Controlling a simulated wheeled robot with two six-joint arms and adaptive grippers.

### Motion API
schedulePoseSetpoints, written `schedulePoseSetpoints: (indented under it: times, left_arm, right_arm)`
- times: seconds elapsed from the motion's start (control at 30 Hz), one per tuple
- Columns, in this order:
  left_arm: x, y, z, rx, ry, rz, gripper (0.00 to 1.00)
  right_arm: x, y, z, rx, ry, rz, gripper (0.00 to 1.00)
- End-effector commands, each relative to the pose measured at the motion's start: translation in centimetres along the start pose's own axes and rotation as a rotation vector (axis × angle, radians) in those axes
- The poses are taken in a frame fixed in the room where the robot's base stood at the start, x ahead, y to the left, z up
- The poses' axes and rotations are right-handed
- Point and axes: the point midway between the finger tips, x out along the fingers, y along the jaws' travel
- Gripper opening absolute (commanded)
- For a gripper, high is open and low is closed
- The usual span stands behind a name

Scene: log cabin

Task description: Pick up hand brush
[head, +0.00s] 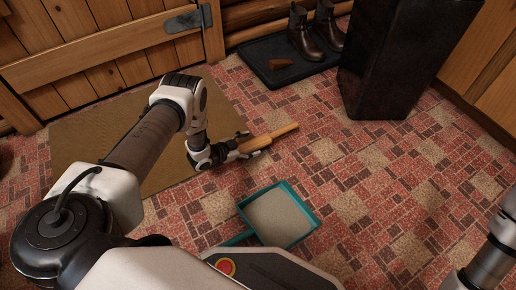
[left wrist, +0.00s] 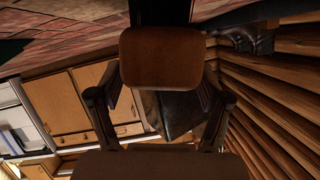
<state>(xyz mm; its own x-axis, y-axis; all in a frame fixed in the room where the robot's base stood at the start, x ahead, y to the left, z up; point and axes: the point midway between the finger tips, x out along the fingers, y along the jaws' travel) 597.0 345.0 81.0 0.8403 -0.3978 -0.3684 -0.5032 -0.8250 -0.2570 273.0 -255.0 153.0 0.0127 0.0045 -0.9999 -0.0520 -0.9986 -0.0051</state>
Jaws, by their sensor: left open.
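The hand brush (head: 272,137) has a pale wooden handle pointing up and right, low over or on the patterned floor; I cannot tell which. My left gripper (head: 242,147) is open at the brush's left end, its fingers close to or around it. The gripper hides that end, and contact is unclear. In the left wrist view, the open fingers flank a brown rounded shape that I cannot identify for certain. Part of my right arm shows at the lower right of the head view; its gripper is not visible.
A teal dustpan (head: 312,214) lies on the floor below the brush. A brown mat (head: 85,135) lies left, by the wooden door (head: 70,80). A tall black bin (head: 395,65) and a boot tray (head: 262,72) with boots (head: 310,38) stand behind. Floor at right is clear.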

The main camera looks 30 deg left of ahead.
Motion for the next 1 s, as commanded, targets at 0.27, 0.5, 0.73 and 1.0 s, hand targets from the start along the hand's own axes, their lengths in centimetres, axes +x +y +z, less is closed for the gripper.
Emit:
schedulePoseSetpoints:
  times: [0.27,0.5,0.73,1.0]
  left_arm:
    - [2.4,0.0,0.1,-0.001,-0.001,-0.001,0.77]
    - [2.4,0.0,0.1,-0.001,-0.001,-0.001,0.17]
    - [2.4,0.0,0.1,-0.001,-0.001,-0.001,0.00]
    - [1.9,-0.3,-0.9,-0.001,-0.001,-0.001,0.00]
  right_arm:
    - [1.9,0.0,-0.5,-0.008,0.015,0.002,0.72]
    - [1.9,0.0,-0.5,-0.008,0.015,0.002,0.72]
    - [1.9,0.0,-0.5,-0.008,0.015,0.002,0.72]
    - [0.8,0.0,-0.3,-0.005,0.009,0.001,0.72]
